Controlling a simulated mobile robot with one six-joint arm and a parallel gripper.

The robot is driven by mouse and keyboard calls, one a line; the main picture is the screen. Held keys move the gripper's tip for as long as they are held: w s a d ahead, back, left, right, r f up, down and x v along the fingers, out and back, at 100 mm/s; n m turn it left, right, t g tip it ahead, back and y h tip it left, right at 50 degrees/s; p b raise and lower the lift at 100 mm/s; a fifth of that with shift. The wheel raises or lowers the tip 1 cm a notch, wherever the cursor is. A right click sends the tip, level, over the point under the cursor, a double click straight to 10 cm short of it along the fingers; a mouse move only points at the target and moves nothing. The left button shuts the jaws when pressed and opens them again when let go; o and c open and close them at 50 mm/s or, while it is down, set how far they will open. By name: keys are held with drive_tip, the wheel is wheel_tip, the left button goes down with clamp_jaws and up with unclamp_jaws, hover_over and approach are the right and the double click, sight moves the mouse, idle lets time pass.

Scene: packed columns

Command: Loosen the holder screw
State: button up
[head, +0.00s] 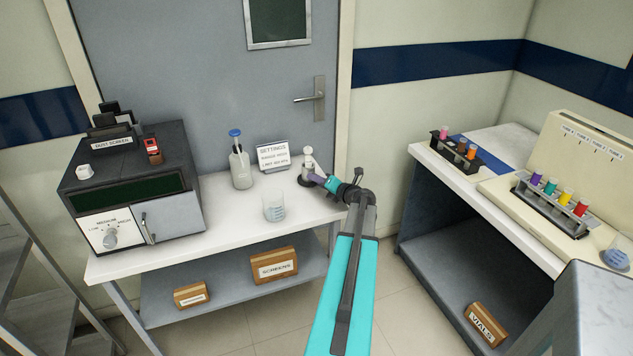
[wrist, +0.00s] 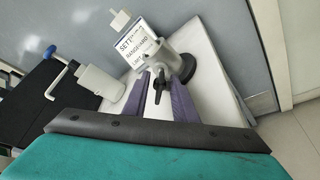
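The holder (head: 308,172) is a small grey-white stand at the right end of the white table. In the wrist view the holder (wrist: 182,63) is a pale cup on a round dark base. Its dark screw (wrist: 159,88) has a winged handle and points towards me. My gripper (head: 322,182) reaches the holder from the right in the head view. In the wrist view my gripper (wrist: 158,80) has its two purple fingers apart, one on each side of the screw, with pale gaps showing. I cannot tell whether either finger touches it.
A settings sign (head: 273,156), a blue-topped bottle (head: 240,168) and a glass beaker (head: 274,207) stand left of the holder. A dark-topped machine (head: 130,185) fills the table's left end. A second bench (head: 500,205) with vial racks is at the right, across open floor.

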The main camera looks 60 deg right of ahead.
clamp_jaws()
